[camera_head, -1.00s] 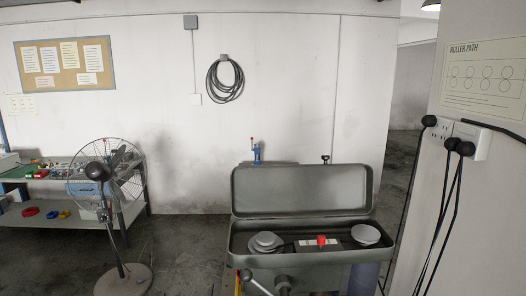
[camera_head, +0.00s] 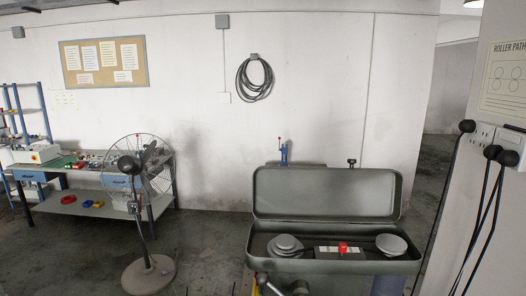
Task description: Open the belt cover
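The belt cover (camera_head: 327,194) is a grey-green metal lid. It stands raised at the back edge of an open housing (camera_head: 335,266), at the lower right of the head view. Inside the housing are stepped grey pulleys at the left (camera_head: 285,245) and right (camera_head: 391,244). A red knob (camera_head: 343,247) on a pale label plate sits between them. Neither of my grippers is in view.
A pedestal fan (camera_head: 141,195) stands on the floor left of the machine. A workbench (camera_head: 95,207) is behind it. A wall with plugs and hanging cables (camera_head: 478,210) is close at the right. Floor between fan and machine is clear.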

